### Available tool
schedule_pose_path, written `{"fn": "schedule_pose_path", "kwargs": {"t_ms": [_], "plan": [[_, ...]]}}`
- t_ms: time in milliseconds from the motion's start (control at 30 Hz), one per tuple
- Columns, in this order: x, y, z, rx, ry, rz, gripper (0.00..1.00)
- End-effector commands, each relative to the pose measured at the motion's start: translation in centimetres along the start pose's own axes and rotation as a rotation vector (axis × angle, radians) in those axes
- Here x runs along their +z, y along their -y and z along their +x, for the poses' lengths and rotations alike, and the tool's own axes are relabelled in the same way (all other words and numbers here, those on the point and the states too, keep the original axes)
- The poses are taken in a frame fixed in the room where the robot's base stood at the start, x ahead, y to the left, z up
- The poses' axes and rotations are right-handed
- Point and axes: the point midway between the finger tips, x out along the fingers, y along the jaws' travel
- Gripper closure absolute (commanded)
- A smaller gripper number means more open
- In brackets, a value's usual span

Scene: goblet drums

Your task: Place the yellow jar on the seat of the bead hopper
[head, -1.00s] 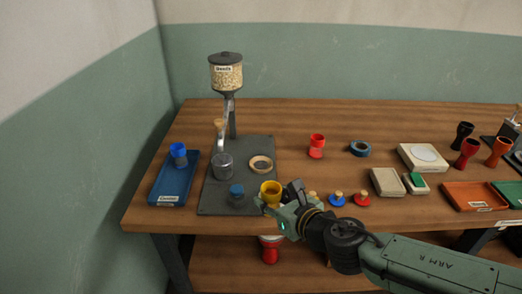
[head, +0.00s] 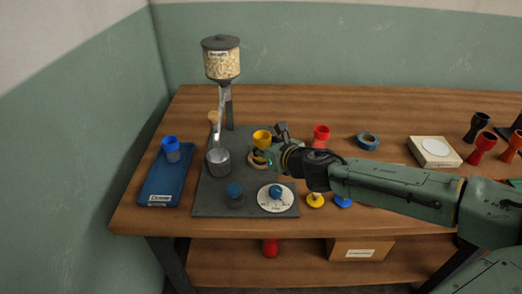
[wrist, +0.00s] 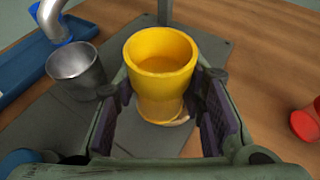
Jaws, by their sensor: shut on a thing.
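The yellow jar (head: 262,139) is upright in my gripper (head: 268,157), which is shut on it from the right. In the wrist view the jar (wrist: 160,70) stands between the two fingers, its open mouth up and empty-looking. The bead hopper (head: 221,60) stands on a dark base plate. Its seat appears to be the pale wooden ring (head: 252,165) on the plate. The jar is over this ring, and part of the ring shows below the jar in the wrist view (wrist: 182,121). I cannot tell whether the jar touches it.
A grey metal cup (head: 217,163) stands under the hopper's spout, left of the jar. A blue tray (head: 158,190) lies left. A red jar (head: 321,136) stands right.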

Motion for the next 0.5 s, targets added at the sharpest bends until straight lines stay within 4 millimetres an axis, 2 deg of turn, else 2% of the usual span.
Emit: {"fn": "schedule_pose_path", "kwargs": {"t_ms": [100, 333, 500], "plan": [[0.4, 0.6, 1.6, 0.001, 0.000, -0.002, 0.93], [0.9, 1.3, 3.0, 0.000, 0.001, -0.001, 0.93], [-2.1, 1.2, 4.1, 0.001, 0.001, 0.001, 0.93]]}}
